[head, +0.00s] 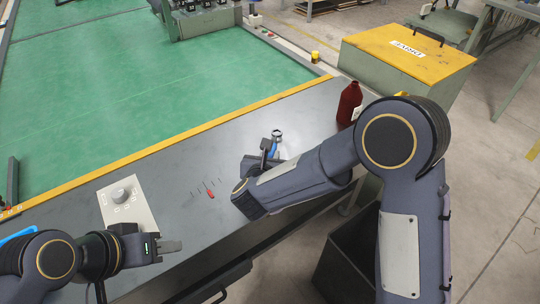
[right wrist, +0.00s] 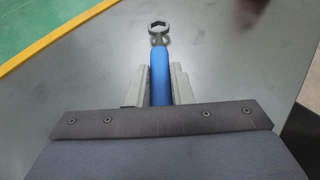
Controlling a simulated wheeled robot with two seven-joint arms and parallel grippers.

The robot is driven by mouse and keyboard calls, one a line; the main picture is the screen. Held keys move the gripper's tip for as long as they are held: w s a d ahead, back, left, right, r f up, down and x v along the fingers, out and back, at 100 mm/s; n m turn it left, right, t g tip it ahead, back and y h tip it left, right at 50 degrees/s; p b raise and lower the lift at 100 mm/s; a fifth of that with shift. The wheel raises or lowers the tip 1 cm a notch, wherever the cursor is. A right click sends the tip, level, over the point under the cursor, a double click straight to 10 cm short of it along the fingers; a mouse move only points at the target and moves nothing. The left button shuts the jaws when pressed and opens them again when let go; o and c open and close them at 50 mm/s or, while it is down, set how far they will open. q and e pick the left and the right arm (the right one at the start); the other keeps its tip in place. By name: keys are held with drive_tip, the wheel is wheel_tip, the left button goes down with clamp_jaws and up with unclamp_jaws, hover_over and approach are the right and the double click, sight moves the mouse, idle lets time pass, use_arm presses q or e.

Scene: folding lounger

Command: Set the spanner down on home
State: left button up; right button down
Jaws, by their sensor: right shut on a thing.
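The spanner (head: 277,135) has a blue handle and a metal ring head. My right gripper (head: 268,152) is shut on its handle, over the grey bench top (head: 240,140). In the right wrist view, the blue handle of the spanner (right wrist: 160,70) stands between the two fingers of my right gripper (right wrist: 160,88), with the ring head pointing away. I cannot tell whether the spanner touches the bench. My left gripper (head: 170,246) is at the lower left, apart from the spanner; its finger gap is unclear. I cannot make out a place marked home.
A pale panel with a grey knob (head: 122,194) lies on the bench at the left. A small red piece (head: 210,193) sits by thin marks in the middle. A dark red bottle (head: 349,103) stands at the right end. A yellow-topped cabinet (head: 410,55) stands beyond.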

drive_tip(key=shift+f+b, duration=0.5)
drive_tip(key=shift+b, duration=0.1)
drive_tip(key=c, duration=1.2)
unclamp_jaws()
drive_tip(key=v, duration=0.8)
drive_tip(key=w+d+r+n+y+p, duration=0.1)
drive_tip(key=d+r+n+y+p, duration=0.1)
drive_tip(key=r+n, duration=0.25)
drive_tip(key=w+d+r+n+y+p, duration=0.1)
drive_tip(key=w+d+r+n+y, duration=0.15)
drive_tip(key=r, duration=0.35)
drive_tip(key=s+d+r+n+g+y+p, duration=0.2)
drive_tip(key=s+d+r+n+y+p, duration=0.35)
drive_tip(key=n, duration=0.75)
drive_tip(key=s+d+n+g+h+p, duration=0.1)
drive_tip(key=s+d+n+g+h, duration=0.1)
drive_tip(key=s+d+n, duration=0.4)
drive_tip(key=s+d+f+n+g+h+p, duration=0.1)
drive_tip(key=s+d+n+g+h, duration=0.1)
drive_tip(key=s+d+n, duration=0.5)
drive_tip(key=s+n+g, duration=0.1)
drive_tip(key=s+n, duration=0.2)
drive_tip(key=s, duration=0.4)
drive_tip(key=shift+s+f+g, duration=0.2)
drive_tip(key=shift+f+g, duration=0.1)
